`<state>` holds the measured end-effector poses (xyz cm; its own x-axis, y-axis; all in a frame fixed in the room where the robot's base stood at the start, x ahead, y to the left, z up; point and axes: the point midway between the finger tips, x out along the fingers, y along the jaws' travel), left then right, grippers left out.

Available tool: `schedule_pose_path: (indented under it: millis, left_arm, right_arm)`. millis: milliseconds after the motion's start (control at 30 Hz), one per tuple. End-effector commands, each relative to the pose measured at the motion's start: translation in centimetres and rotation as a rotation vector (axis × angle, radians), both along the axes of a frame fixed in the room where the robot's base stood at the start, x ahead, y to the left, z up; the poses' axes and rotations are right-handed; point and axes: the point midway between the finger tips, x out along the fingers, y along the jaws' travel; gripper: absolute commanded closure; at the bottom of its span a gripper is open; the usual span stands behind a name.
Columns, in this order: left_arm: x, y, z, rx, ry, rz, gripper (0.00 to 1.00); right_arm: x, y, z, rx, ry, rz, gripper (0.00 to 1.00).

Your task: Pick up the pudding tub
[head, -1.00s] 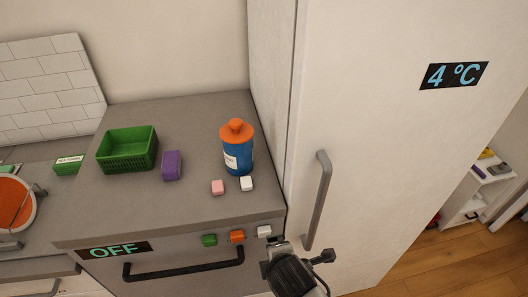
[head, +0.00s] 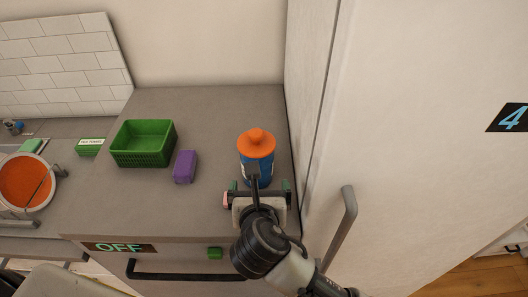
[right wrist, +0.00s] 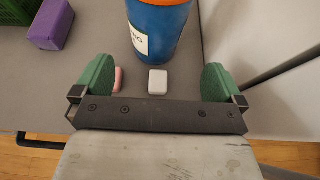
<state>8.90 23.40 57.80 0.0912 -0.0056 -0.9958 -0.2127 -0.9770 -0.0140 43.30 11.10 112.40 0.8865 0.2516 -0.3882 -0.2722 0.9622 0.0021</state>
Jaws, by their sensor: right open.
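The pudding tub is a blue tub with an orange lid (head: 256,146), upright on the grey counter beside the fridge. Its white label shows partly in the right wrist view, where the blue tub (right wrist: 165,30) stands at the top, ahead of the fingers. My right gripper (head: 260,187) is open, its green fingertips spread on the near side of the tub. In the right wrist view the gripper (right wrist: 157,84) holds nothing, and the tub is just beyond the fingertips. The tub's lower part is partly hidden by my gripper in the head view. My left gripper is not in view.
A white block (right wrist: 158,81) and a pink block (right wrist: 118,78) lie between the fingers, before the tub. A purple block (head: 185,167) and green basket (head: 143,143) stand left. The fridge (head: 395,130) with its handle (head: 343,232) is close on the right.

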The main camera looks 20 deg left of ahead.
Motion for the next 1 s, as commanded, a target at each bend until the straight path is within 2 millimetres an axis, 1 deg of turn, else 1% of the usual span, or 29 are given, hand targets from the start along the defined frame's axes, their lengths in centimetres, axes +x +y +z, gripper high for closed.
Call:
schedule_pose_path:
  millis: [100, 167, 300, 400, 500, 667, 800, 1000]
  left_arm:
    - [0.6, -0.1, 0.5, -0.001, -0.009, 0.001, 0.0]
    - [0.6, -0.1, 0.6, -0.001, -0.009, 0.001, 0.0]
    - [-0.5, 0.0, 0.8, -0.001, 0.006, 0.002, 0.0]
    - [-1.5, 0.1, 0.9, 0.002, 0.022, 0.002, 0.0]
    - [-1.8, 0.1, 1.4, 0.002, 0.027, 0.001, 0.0]
    - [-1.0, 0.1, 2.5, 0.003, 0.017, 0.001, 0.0]
    - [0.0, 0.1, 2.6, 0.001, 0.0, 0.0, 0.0]
    - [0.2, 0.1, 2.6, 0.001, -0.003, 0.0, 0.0]
  right_arm:
    - [1.7, 0.5, -0.5, -0.008, -0.003, 0.0, 0.0]
    - [2.6, 0.8, -0.9, -0.006, -0.002, 0.001, 0.0]
    - [4.1, 1.2, -1.6, -0.004, 0.0, 0.001, 0.0]
    - [4.6, 1.3, -1.8, -0.002, -0.001, 0.001, 0.0]
    - [5.4, 1.7, -1.9, -0.002, -0.001, 0.001, 0.0]
    - [7.5, 2.4, -2.4, -0.003, 0.001, -0.001, 0.0]
    - [8.8, 2.8, -3.2, -0.002, 0.0, 0.001, 0.0]
    - [9.2, 2.9, -3.5, 0.0, 0.0, 0.002, 0.0]
